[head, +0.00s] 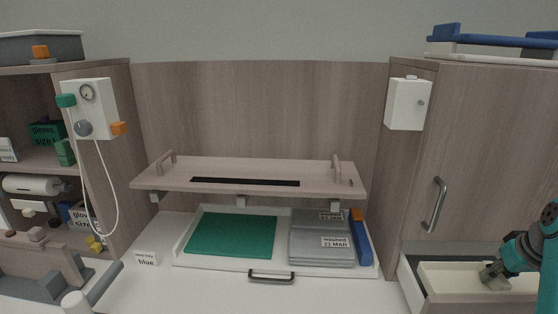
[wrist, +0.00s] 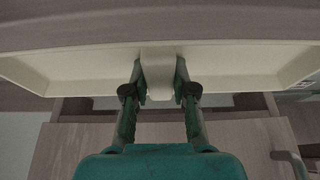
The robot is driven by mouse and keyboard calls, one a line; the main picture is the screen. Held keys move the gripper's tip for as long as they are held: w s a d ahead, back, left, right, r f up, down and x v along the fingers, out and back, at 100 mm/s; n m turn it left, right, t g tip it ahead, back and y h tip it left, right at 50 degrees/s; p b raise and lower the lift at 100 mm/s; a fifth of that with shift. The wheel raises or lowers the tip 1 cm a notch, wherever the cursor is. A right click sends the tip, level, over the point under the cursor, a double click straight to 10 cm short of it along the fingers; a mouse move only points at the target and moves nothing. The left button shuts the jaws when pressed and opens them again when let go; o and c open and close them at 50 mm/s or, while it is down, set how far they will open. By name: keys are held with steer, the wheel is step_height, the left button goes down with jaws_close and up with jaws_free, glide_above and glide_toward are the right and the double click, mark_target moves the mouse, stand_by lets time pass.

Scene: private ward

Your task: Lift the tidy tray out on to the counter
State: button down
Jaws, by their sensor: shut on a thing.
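The tidy tray (head: 448,279) is a shallow cream tray at the lower right of the head view, in or just over the open drawer (head: 409,284). My gripper (head: 494,273) reaches in from the right and is shut on the tray. In the wrist view, the fingers of my gripper (wrist: 160,88) close on a cream tab at the middle of the tray's (wrist: 75,68) wall. The tray's underside is hidden, so I cannot tell whether it touches the drawer floor. The white counter (head: 190,290) lies left of the drawer.
A white tray (head: 190,262) with a green mat (head: 232,235) and grey packs (head: 320,254) stands on the counter under a raised wooden flap (head: 245,173). The counter's front left looks bare. A tall cupboard (head: 490,160) rises behind the drawer.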

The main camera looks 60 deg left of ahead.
steer(key=shift+r, duration=2.15)
